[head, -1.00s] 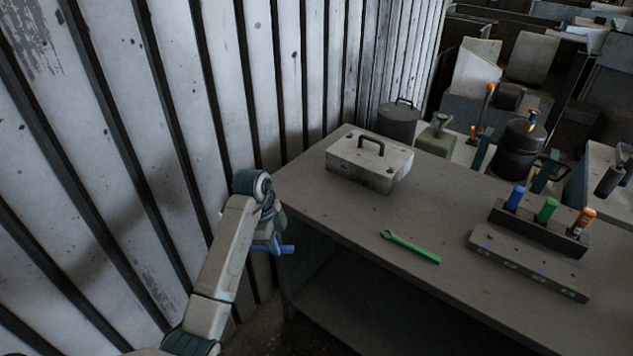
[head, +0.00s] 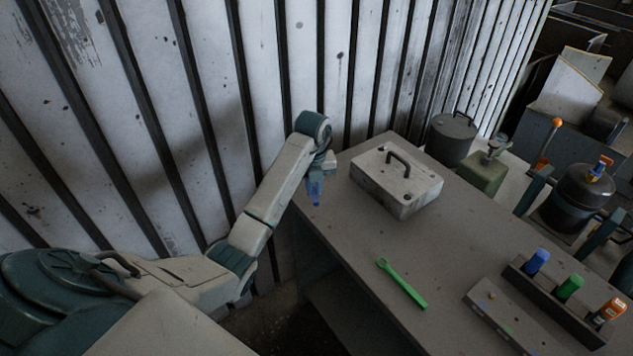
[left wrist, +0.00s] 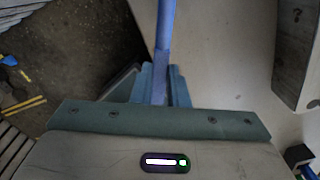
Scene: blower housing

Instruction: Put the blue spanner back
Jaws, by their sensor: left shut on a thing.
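The blue spanner (left wrist: 166,28) is held in my left gripper (left wrist: 158,82), which is shut on its shaft in the left wrist view. In the head view a short blue part of the spanner (head: 315,190) shows below my left gripper (head: 320,172), at the left edge of the grey table (head: 385,245). The spanner's far end is cut off in the wrist view. A green spanner (head: 402,284) lies flat on the table. A grey block with small coloured marks (head: 500,318) lies at the table's right side. My right gripper is not in view.
A white toolbox (head: 397,184) with a dark handle stands close right of my left gripper. A dark rack (head: 555,302) holds blue, green and orange bottles. A ribbed metal wall (head: 230,90) rises behind my left arm. The table between toolbox and green spanner is clear.

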